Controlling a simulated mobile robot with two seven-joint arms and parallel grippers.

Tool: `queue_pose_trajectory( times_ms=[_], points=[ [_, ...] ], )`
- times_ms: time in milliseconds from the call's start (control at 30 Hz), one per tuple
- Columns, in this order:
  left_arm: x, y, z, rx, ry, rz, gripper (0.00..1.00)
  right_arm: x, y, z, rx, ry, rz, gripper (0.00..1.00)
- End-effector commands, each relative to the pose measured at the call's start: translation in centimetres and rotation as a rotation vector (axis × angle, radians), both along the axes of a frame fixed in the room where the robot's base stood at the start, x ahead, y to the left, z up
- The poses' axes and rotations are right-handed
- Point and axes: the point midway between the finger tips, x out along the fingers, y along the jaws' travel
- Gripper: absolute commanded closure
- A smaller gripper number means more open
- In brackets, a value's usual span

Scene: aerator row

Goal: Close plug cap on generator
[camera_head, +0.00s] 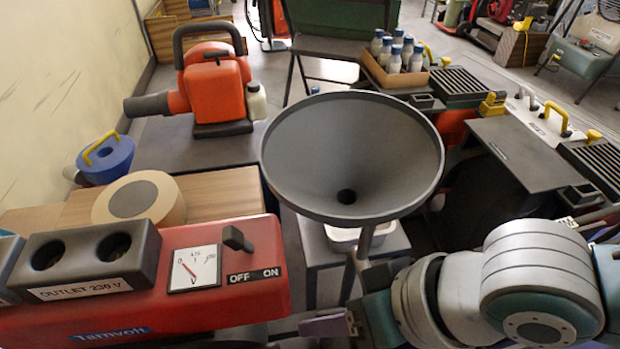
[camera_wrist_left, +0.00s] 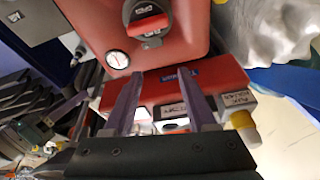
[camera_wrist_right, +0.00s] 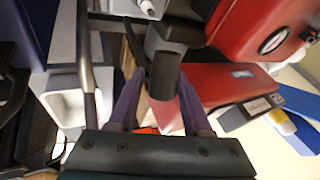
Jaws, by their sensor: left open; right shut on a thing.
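The red generator (camera_head: 150,285) fills the lower left of the head view, with outlets, a dial and an OFF/ON switch on top. It also shows in the left wrist view (camera_wrist_left: 215,84) and right wrist view (camera_wrist_right: 225,85). My right gripper (camera_wrist_right: 160,82) is shut on a dark grey cylindrical piece, apparently the plug cap (camera_wrist_right: 163,72). A pale plug-like tip (camera_wrist_right: 148,7) shows above it, apart from the cap. In the head view only a purple finger of my right gripper (camera_head: 325,326) shows. My left gripper (camera_wrist_left: 158,75) is open before the generator, with nothing clearly held.
A large grey funnel (camera_head: 300,150) on a stem stands in the middle, above a white container (camera_head: 345,236). A tape-like roll (camera_head: 165,205) and an orange blower (camera_head: 212,90) are behind the generator. A crate of bottles (camera_head: 395,75) stands farther back.

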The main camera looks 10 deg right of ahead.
Motion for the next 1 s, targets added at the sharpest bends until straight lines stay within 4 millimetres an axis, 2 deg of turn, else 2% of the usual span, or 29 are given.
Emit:
queue_pose_trajectory(
  times_ms=[33, 300, 1000],
  points=[
    [0.0, -0.01, 0.0, 0.0, 0.0, 0.0, 0.43, -0.02, 0.03, 0.01, 0.001, 0.0, 0.0, 0.71],
    [-0.02, 0.0, -0.02, 0.0, 0.001, 0.0, 0.43, -0.01, 0.04, 0.02, 0.001, 0.0, 0.0, 1.0],
    [-0.05, 0.27, -0.04, 0.011, 0.001, -0.007, 0.43, -0.02, 0.08, 0.04, 0.003, -0.001, 0.001, 1.0]
  ],
)
